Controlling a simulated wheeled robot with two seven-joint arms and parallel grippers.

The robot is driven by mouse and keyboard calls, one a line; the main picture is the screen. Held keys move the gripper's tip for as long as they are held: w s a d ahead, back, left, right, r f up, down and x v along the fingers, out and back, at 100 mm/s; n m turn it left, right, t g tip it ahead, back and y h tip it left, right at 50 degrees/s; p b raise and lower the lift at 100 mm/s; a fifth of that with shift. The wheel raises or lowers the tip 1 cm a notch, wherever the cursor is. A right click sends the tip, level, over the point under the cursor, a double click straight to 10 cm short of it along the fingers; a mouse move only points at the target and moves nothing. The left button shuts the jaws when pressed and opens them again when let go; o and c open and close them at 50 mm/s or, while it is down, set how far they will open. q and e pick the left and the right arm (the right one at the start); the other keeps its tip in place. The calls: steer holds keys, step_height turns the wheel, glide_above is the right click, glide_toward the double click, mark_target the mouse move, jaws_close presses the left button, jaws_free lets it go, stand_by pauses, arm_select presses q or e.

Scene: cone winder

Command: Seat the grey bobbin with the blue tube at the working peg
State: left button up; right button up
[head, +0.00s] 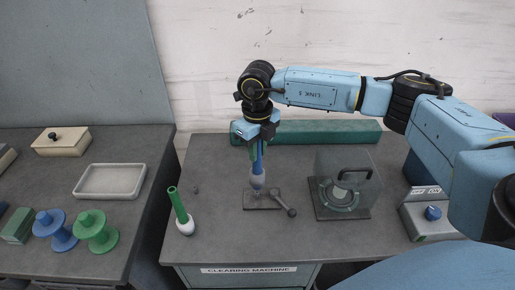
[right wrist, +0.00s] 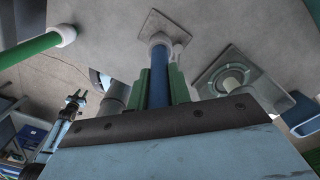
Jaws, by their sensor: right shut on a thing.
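My right gripper (head: 257,145) is shut on the blue tube (head: 259,160) of the grey bobbin (head: 257,180). The bobbin hangs upright below the jaws, directly over the base plate (head: 258,203) of the working peg. In the right wrist view the blue tube (right wrist: 159,82) stands between my green fingers, with the pale bobbin (right wrist: 160,40) in front of the plate. The bobbin hides most of the peg; I cannot tell whether it rests fully down. My left gripper (right wrist: 75,99) shows small in the right wrist view, its tips apart and empty.
A white bobbin with a green tube (head: 178,207) leans at the left. A ball-ended lever (head: 285,203) sits beside the peg. A clear-covered fixture (head: 346,186) stands right, with a switch box (head: 430,217) beyond. A long green block (head: 320,132) lies behind. Spools (head: 96,235) and a tray (head: 109,181) occupy the left table.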

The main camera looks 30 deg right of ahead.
mark_target(257, 163)
steer(key=shift+f+b, duration=2.05)
steer(key=shift+f, duration=0.75)
stand_by(0.5)
steer(key=o, duration=1)
step_height(257, 163, up, 13)
steer(key=shift+r, duration=0.2)
